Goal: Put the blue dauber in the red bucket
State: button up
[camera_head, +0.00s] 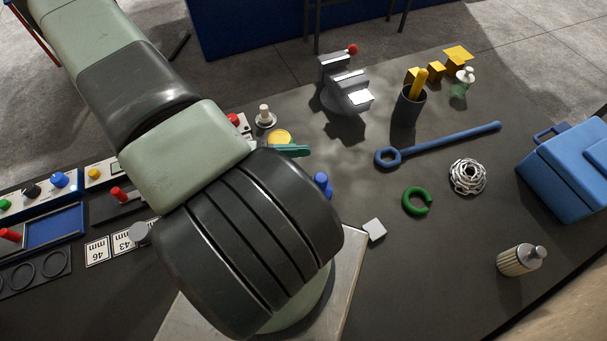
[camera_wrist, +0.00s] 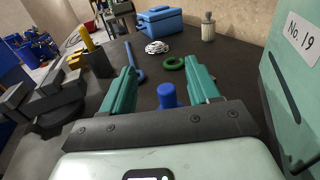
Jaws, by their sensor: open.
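The blue dauber (camera_head: 322,184) is a small blue piece on the dark table, just right of my arm, which may hide part of it in the head view. In the wrist view the blue dauber (camera_wrist: 167,95) shows between my two teal fingers, nearer the right one. My gripper (camera_wrist: 161,67) is open, with nothing held. In the head view only a teal finger (camera_head: 291,150) shows past my arm; the rest is hidden. I cannot make out a red bucket in either view.
A grey vise (camera_head: 346,85), a dark cup (camera_head: 408,107), a blue wrench (camera_head: 440,143), a green ring (camera_head: 416,201) and a blue toolbox (camera_head: 570,170) stand around. A small grey block (camera_head: 374,229) lies below the dauber. A teal panel marked No. 19 (camera_wrist: 290,70) rises at right.

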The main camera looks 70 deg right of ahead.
dwell(0.4)
jog(key=m+t+y, duration=1.1)
jog(key=m+t, duration=0.4)
jog(key=m, duration=0.3)
send_near(321, 175)
jog(key=x, duration=1.1)
jog(key=shift+s+a+f, duration=0.1)
jog(key=shift+f, duration=0.05)
grip_shut()
